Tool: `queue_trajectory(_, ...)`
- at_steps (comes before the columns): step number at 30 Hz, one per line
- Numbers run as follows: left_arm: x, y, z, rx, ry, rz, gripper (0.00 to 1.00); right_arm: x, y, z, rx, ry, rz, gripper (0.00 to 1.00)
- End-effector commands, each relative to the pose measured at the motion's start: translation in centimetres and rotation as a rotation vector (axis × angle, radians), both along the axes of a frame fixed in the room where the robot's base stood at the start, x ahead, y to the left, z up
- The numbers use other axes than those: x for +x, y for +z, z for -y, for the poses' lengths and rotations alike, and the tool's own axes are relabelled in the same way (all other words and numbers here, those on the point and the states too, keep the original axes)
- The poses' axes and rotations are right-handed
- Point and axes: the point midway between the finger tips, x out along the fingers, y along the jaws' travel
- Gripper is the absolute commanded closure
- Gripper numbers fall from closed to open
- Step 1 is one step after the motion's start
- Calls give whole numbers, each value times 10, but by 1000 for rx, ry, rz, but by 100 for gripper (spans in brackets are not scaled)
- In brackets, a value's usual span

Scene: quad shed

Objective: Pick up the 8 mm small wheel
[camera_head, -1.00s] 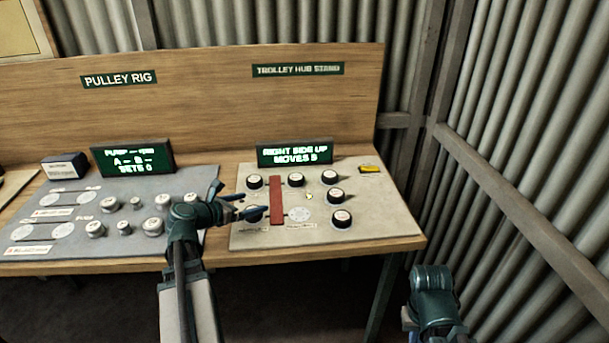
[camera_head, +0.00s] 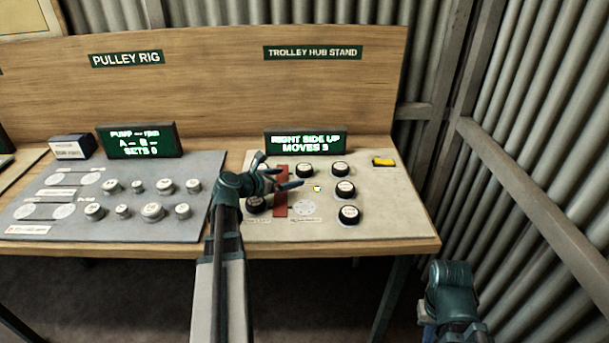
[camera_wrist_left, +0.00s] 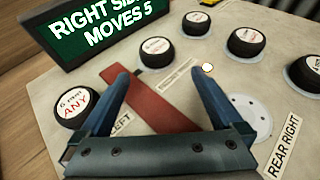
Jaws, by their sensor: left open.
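Several black wheels with white labelled caps stand on the pale trolley hub stand (camera_head: 390,225). Which one is marked 8 mm I cannot read for sure. One wheel (camera_head: 257,203) is at the front left of the red strip; in the left wrist view this wheel (camera_wrist_left: 75,108) reads "ANY" under an unclear size and lies just outside the left finger. Another wheel (camera_wrist_left: 155,52) shows beyond the gap between the fingers. My left gripper (camera_head: 288,176) is open and empty above the red strip; its fingers (camera_wrist_left: 158,72) show in the wrist view.
A red strip (camera_head: 281,208) crosses the stand. A green display (camera_head: 305,144) stands at the back. A bare round plate with holes (camera_wrist_left: 247,117) lies right of the strip. The pulley rig panel (camera_head: 130,222) is at the left, and a corrugated wall (camera_head: 540,130) at the right.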

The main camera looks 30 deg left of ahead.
Motion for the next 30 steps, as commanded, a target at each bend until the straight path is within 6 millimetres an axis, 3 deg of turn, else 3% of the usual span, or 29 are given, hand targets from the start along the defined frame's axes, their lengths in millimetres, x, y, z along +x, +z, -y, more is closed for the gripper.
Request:
queue_trajectory(3,10,-5,1,0,1,0,0,0,-5,0,0,0,0,100)
queue_trajectory(13,18,-6,3,1,0,0,0,0,-6,0,0,0,0,100)
queue_trajectory(24,63,-19,8,1,0,0,0,0,-19,0,0,0,0,100)
queue_trajectory(30,63,-18,8,0,1,0,0,0,-18,0,0,0,0,100)
